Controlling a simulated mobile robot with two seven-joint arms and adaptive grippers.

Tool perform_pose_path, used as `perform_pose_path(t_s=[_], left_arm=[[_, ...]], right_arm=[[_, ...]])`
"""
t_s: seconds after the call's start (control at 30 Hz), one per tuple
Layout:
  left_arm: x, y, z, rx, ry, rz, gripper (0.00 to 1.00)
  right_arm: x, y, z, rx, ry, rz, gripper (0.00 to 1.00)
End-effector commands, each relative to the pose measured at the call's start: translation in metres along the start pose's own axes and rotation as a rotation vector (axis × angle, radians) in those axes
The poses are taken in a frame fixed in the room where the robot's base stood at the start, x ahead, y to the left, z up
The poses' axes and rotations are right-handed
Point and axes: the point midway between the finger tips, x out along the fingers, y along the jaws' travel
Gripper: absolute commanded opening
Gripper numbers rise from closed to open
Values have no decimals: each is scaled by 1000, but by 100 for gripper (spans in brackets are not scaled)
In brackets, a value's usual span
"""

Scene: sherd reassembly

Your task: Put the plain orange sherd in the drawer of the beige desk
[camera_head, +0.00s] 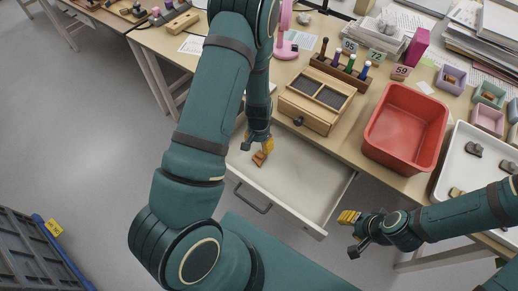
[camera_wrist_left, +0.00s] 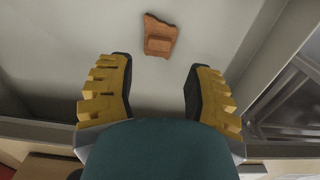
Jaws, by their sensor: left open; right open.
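The plain orange sherd (camera_head: 259,158) lies inside the open drawer (camera_head: 305,190) of the beige desk (camera_head: 330,142), on its pale floor near the left end. It also shows in the left wrist view (camera_wrist_left: 159,36), lying flat beyond my fingertips. My left gripper (camera_head: 258,145) is over the drawer, just above the sherd in the head view. In the wrist view its yellow fingers (camera_wrist_left: 156,85) are apart with nothing between them. My right gripper (camera_head: 349,228) is open and empty, to the right of the drawer's front corner.
A red tub (camera_head: 408,128), a wooden box (camera_head: 316,100) and a rack of tools (camera_head: 343,70) stand on the desk behind the drawer. A white tray (camera_head: 452,165) with grey sherds is at the right. The drawer's right part is bare.

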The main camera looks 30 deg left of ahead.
Motion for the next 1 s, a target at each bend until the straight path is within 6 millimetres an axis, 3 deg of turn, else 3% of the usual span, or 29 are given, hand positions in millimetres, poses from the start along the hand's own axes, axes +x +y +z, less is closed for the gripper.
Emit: perform_pose_path(t_s=[0.03,0.13,0.37,0.47,0.6,0.7,0.8,0.9,1.0], left_arm=[[-13,0,-1,0,3,0,52],[-28,0,0,-1,2,0,52],[-43,4,2,-4,1,6,52],[-33,28,16,-27,7,39,52],[-19,92,49,-98,45,139,52],[-21,137,70,-152,79,223,52],[-28,169,85,-196,103,293,52],[-34,185,92,-219,118,334,52],[-36,189,94,-229,124,345,52]], right_arm=[[-4,-2,0,0,-2,0,40],[-8,-3,1,0,-4,0,40],[-11,-4,2,1,-6,0,40],[-11,-4,2,1,-7,0,40],[-11,-4,2,1,-7,0,40],[-11,-4,2,1,-7,0,40],[-11,-4,2,1,-7,0,40],[-11,-4,2,1,-7,0,40],[-11,-4,2,1,-7,0,40]])
